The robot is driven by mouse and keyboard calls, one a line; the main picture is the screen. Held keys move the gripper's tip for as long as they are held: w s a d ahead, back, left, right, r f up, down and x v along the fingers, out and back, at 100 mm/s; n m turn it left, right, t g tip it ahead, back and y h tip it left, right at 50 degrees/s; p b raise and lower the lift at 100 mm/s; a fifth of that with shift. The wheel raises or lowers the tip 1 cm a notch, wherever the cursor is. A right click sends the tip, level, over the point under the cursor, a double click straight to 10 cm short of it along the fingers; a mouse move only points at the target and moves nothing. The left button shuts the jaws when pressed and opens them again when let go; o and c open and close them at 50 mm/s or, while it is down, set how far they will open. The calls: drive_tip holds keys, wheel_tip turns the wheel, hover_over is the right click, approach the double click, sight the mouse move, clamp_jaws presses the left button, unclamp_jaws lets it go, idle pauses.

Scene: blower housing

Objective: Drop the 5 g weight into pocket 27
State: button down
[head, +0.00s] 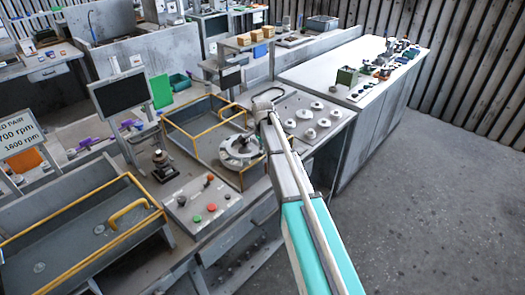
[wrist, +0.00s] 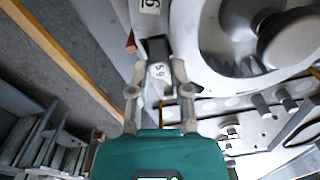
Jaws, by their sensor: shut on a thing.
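In the wrist view my gripper (wrist: 160,72) is shut on the 5 g weight (wrist: 158,70), a small grey block with a pale label, its text turned over. The weight sits between the fingertips, beside the rim of a pale round ring (wrist: 208,50) with a dark hub (wrist: 292,36). In the head view the round wheel (head: 240,163) lies on the bench at my arm's end, and the weight cannot be made out. I cannot read a pocket marked 27. A white number tag (wrist: 150,6), only partly in view, lies above the weight.
Silver pegs (wrist: 283,98) and a perforated strip lie right of my gripper. A yellow-railed tray (head: 205,120) stands behind the wheel. A panel with red and green buttons (head: 205,205) is in front. A plate with white discs (head: 307,115) lies to the right.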

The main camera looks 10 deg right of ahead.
drive_tip(key=shift+c, duration=2.4)
unclamp_jaws()
drive_tip(key=shift+r, duration=0.15)
drive_tip(key=shift+r+p, duration=1.15)
drive_tip(key=shift+p, duration=0.1)
wheel_tip(320, 180, up, 5)
drive_tip(key=p, duration=0.5)
